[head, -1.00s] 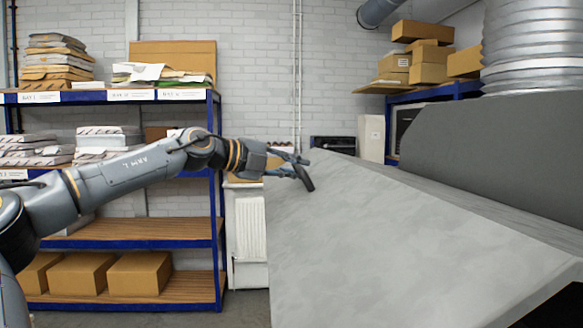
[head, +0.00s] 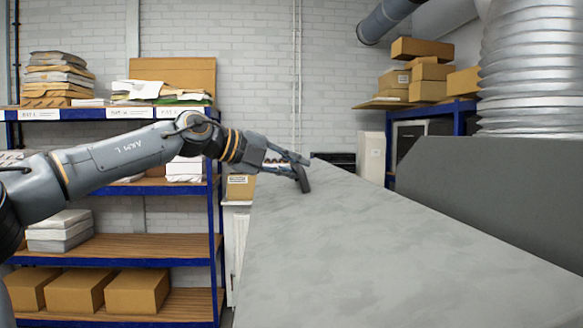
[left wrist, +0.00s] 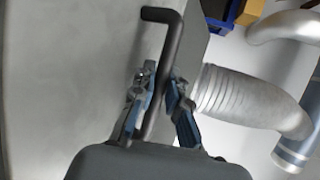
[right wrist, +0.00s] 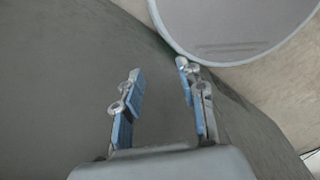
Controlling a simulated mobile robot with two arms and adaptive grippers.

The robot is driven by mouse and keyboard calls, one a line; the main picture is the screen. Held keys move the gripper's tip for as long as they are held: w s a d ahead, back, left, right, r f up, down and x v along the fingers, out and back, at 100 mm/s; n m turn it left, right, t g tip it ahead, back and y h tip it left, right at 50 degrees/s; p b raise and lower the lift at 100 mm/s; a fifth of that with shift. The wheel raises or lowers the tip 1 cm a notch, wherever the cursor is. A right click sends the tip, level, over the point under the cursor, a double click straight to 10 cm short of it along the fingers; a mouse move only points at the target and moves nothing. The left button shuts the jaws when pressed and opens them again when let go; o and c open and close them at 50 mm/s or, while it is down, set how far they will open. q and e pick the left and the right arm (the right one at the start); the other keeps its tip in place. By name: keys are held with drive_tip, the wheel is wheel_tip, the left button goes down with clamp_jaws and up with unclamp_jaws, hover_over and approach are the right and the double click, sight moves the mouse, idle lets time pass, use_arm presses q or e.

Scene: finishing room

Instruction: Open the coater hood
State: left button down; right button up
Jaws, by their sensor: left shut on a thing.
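The coater hood's light grey panel (head: 380,240) slopes across the right of the head view. A dark bar handle (head: 304,182) stands at its upper left. My left gripper (head: 290,165) reaches in from the left and is shut on this handle. In the left wrist view the handle (left wrist: 172,45) passes between the fingers of my left gripper (left wrist: 160,100), beside the grey panel (left wrist: 70,80). My right gripper (right wrist: 155,95) shows only in the right wrist view. Its fingers are apart with nothing between them, over a dark grey surface (right wrist: 60,80).
A dark grey housing (head: 490,185) with a ribbed silver duct (head: 528,70) rises behind the panel. A blue-framed shelf (head: 213,235) with boxes and paper stands behind my left arm. A pale round shape (right wrist: 235,20) lies beyond the right gripper's fingertips.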

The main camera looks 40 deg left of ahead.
use_arm(q)
drive_tip(key=shift+d+f, duration=0.1)
drive_tip(key=shift+d, duration=0.05)
drive_tip(key=c, duration=1.3)
unclamp_jaws()
drive_tip(key=shift+w+d, duration=0.1)
drive_tip(key=shift+d, duration=0.05)
drive_tip(key=shift+c, duration=0.2)
drive_tip(key=shift+w+d, duration=0.1)
drive_tip(key=shift+d, duration=0.05)
drive_tip(key=shift+s+a+r, duration=0.25)
drive_tip(key=shift+s, duration=0.1)
drive_tip(key=v, duration=1.1)
use_arm(e)
drive_tip(key=shift+w+d, duration=0.3)
drive_tip(key=shift+w, duration=0.15)
use_arm(q)
drive_tip(key=shift+s+d, duration=0.1)
drive_tip(key=shift+s, duration=0.05)
